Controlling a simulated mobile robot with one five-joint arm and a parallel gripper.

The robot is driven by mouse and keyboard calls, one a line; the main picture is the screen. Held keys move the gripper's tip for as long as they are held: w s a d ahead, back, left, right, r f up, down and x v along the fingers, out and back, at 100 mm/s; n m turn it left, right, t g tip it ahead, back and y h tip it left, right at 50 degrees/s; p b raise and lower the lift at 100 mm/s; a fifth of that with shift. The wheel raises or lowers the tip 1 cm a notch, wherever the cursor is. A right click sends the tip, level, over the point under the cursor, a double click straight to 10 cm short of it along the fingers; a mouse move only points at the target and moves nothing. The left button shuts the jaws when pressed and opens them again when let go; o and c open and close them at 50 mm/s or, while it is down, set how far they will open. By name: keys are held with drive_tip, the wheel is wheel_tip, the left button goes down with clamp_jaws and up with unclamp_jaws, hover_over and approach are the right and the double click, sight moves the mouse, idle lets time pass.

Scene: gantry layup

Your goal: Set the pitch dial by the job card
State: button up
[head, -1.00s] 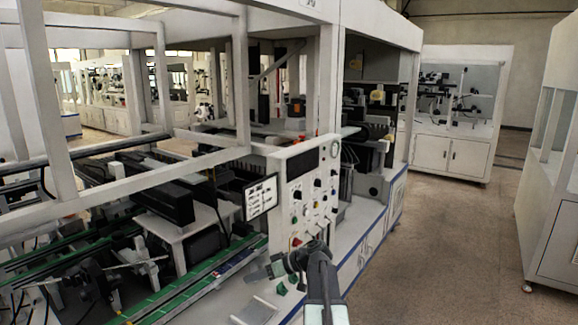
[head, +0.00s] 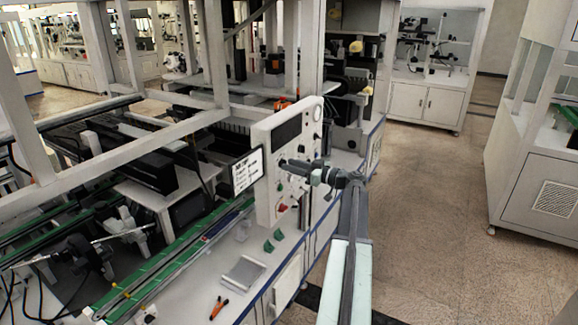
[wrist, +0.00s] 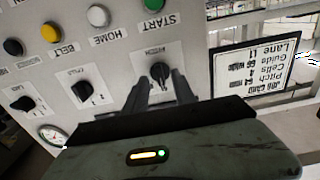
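The white control panel (head: 263,208) stands at the bench edge. The pitch dial (wrist: 160,72) is a black knob on a white label; the label's word is upside down and hard to read. My gripper (wrist: 160,88) is open, its two dark fingers apart on either side of the dial; I cannot tell whether they touch it. In the head view my gripper (head: 283,163) reaches the panel face and hides part of it. The job card (head: 247,170) hangs at the panel's left. In the wrist view the card (wrist: 252,72) is upside down, with Pitch, Cells, Guide and Lane lines; Pitch seems to read 64.
Two similar black knobs (wrist: 88,93) (wrist: 22,103) sit beside the dial. A row of buttons, with green START (wrist: 151,5), lies close by. A gauge (wrist: 52,136) is at the panel corner. Green blocks (head: 268,246) and an orange-handled tool (head: 218,308) lie on the bench.

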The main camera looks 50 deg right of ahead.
drive_tip(key=shift+w+a, duration=0.15)
drive_tip(key=shift+w, duration=0.3)
clamp_jaws()
drive_tip(key=shift+m, duration=4.5)
drive_tip(key=shift+d, duration=0.2)
